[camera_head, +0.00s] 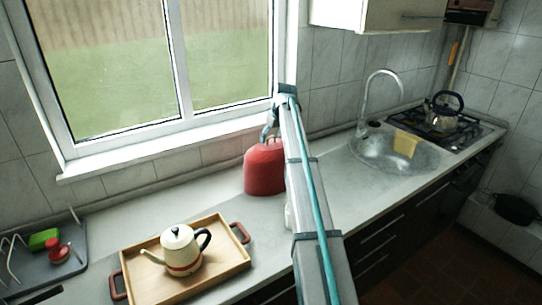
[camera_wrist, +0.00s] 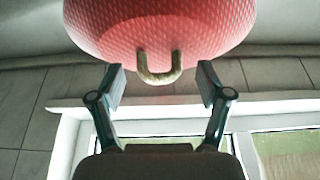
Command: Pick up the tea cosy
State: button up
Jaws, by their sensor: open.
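The tea cosy (camera_head: 264,168) is a red dome standing on the counter below the window, partly hidden behind my arm. In the wrist view the red quilted tea cosy (camera_wrist: 160,28) appears upside down, with a brownish loop (camera_wrist: 159,70) on its top. My gripper (camera_wrist: 160,76) is open, one finger on each side of the loop. Neither finger appears to touch the loop or the cosy. In the head view my gripper (camera_head: 270,128) is just above the cosy's top, partly hidden by my arm.
A wooden tray (camera_head: 236,268) with a cream pot (camera_head: 181,249) stands left of the cosy. A dish rack (camera_head: 42,268) is at far left. The sink (camera_head: 372,156) and hob with kettle (camera_head: 443,108) are right. The window (camera_head: 165,60) is close behind.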

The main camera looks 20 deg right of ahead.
jog(key=shift+w+f, duration=0.15)
jog(key=shift+f, duration=0.2)
grip_shut()
jog(key=shift+r, duration=0.15)
